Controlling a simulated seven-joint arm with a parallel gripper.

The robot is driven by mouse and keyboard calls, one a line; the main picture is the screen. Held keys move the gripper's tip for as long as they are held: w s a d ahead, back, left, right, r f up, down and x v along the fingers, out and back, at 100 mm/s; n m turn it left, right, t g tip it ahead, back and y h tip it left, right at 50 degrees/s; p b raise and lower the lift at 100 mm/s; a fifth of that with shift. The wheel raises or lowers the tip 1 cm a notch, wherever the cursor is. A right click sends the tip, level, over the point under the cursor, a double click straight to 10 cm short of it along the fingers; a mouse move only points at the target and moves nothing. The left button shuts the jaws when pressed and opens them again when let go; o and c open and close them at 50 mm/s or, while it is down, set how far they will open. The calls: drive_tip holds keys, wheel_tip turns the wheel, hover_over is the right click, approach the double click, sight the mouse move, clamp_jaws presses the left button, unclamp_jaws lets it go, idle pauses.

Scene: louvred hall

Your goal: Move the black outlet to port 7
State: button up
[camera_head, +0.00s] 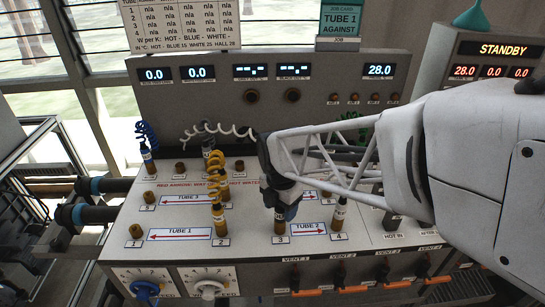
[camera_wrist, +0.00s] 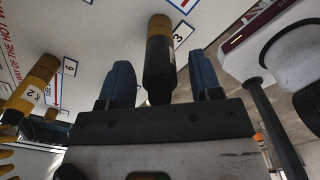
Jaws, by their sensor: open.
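A dark plug with a brass end (camera_wrist: 160,65) stands at the port labelled 3 on the console's sloping white panel (camera_head: 180,262). In the head view its brass part (camera_head: 280,224) shows below my gripper (camera_head: 285,208). In the wrist view my gripper (camera_wrist: 160,85) is open, with one blue finger on each side of the plug and a visible gap on both sides. I cannot make out a label 7; my gripper and arm cover part of the back row.
A yellow coiled hose and plug (camera_head: 218,190) stand at port 2, left of my gripper. Another plug (camera_head: 339,214) stands at port 4, close on the right. A blue coiled hose (camera_head: 147,135) and a white one (camera_head: 225,130) are at the back left. Orange valve handles (camera_head: 350,289) line the front.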

drive_tip(key=shift+f, duration=0.95)
clamp_jaws()
idle(0.4)
